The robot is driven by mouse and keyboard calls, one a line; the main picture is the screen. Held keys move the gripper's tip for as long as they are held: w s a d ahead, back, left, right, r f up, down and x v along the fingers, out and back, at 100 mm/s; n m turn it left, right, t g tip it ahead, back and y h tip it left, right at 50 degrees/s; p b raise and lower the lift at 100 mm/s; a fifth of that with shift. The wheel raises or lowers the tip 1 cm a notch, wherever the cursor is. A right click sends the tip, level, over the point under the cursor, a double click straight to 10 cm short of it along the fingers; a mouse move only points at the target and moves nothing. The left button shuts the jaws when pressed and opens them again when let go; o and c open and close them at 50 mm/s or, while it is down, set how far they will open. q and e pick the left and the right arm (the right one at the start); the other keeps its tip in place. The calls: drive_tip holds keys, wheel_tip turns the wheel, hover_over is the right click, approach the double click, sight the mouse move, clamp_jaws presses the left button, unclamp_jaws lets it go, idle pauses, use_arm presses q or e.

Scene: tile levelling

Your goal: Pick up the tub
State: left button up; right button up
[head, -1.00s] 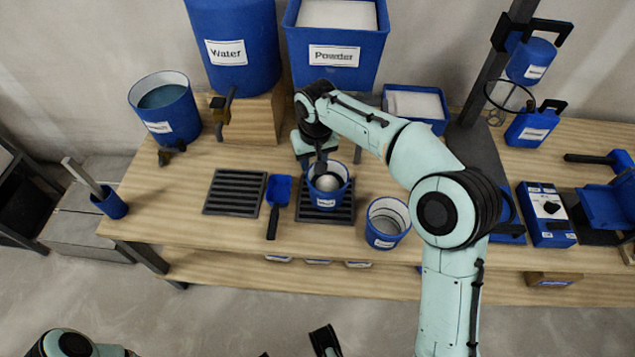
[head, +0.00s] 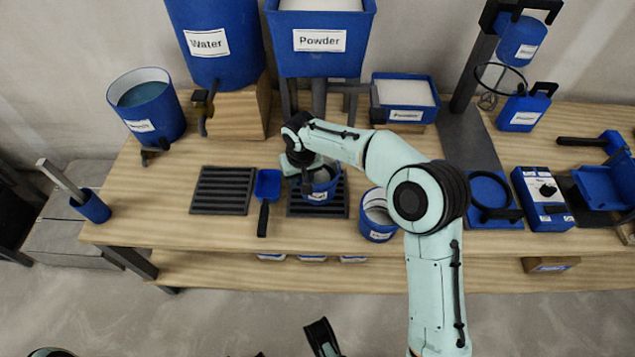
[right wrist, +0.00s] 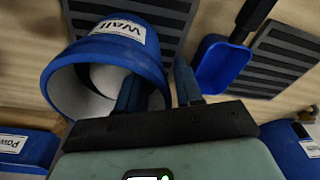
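A blue tub (head: 320,192) with a white label and pale inside stands on the right-hand dark slatted grate. My right gripper (head: 310,178) is down at its rim on the far left side and hides part of it. In the right wrist view the tub (right wrist: 108,48) shows its open mouth. My right gripper (right wrist: 156,85) is open there, one finger inside the mouth and the other outside, with the tub wall between them. I cannot tell whether they touch it. Dark parts, perhaps of my left gripper (head: 322,336), show at the bottom edge; their opening is unclear.
A second blue tub (head: 377,222) stands close on the right. A blue scoop (head: 267,187) and an empty grate (head: 223,191) lie on the left. The Powder bin (head: 318,55) and Water tank (head: 215,70) rise behind. The front strip of the table is mostly clear.

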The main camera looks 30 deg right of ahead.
drive_tip(key=shift+f, duration=0.4)
drive_tip(key=shift+r, duration=0.1)
clamp_jaws()
idle(0.9)
